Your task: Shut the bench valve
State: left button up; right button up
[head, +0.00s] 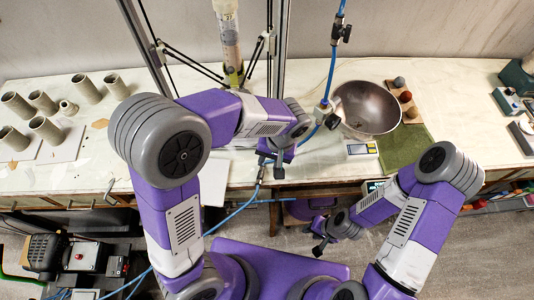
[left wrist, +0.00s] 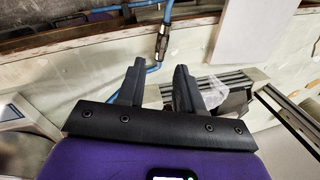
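A blue hose runs down over the bench in the head view.
A metal bowl (head: 368,108) stands right of the lower fitting, beside a green mat (head: 404,148) and small balls. Several grey cups (head: 46,130) stand at the left. A tall frame with a clear tube (head: 229,40) stands at the back.

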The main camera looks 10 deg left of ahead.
aim_at(262, 173)
pick_arm(q)
jog(key=b+x, duration=0.1)
jog(key=x, duration=0.6)
jog(key=shift+a, duration=0.15)
grip_shut()
